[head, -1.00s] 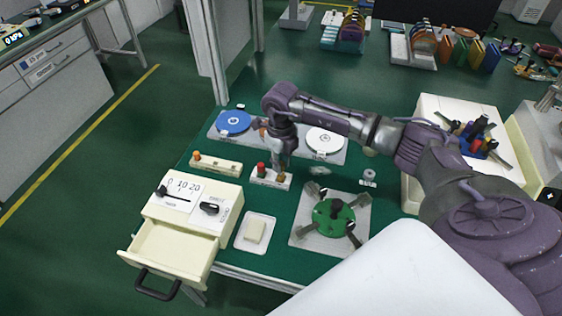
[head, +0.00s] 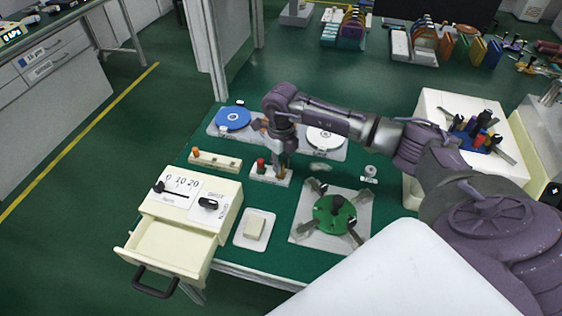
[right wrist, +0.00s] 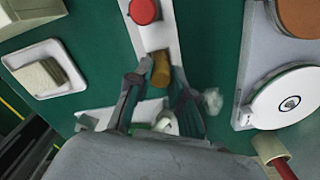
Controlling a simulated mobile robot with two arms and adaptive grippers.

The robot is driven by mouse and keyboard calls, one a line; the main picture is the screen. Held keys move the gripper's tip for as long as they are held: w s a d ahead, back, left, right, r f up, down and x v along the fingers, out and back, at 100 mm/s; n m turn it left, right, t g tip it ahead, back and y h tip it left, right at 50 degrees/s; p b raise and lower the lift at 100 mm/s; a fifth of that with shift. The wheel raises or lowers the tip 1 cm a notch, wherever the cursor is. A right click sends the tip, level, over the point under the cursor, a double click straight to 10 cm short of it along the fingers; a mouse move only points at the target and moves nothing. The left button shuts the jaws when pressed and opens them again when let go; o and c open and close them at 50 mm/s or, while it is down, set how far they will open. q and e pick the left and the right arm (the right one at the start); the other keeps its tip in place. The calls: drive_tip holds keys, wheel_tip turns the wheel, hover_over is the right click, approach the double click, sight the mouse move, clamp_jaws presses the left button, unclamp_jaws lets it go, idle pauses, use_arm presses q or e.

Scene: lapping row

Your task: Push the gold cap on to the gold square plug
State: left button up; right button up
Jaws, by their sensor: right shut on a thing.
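A white block (head: 257,174) stands on the green bench with a red cap (head: 261,164) near its left end. In the right wrist view, the red cap (right wrist: 144,10) is at the top, and the gold cap (right wrist: 160,70) is at the near end of the block. My right gripper (head: 281,173) points down at the block's right end. In the wrist view its fingers (right wrist: 158,82) are closed about the gold cap. The gold square plug is hidden, so I cannot tell how the cap sits on it. My left gripper is not in view.
A cream box with an open drawer (head: 170,250) stands at the front left. Near it are a small tray (head: 245,241) and a plate with a green disc (head: 335,213). Behind are a blue disc (head: 233,118) and a white disc (head: 325,138). A cream box with tools stands right.

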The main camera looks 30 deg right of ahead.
drive_tip(key=shift+f, duration=0.2)
drive_tip(key=shift+o, duration=1.4)
drive_tip(key=o, duration=0.5)
drive_tip(key=shift+o, duration=0.2)
drive_tip(key=shift+r, duration=0.1)
wheel_tip(320, 180, up, 12)
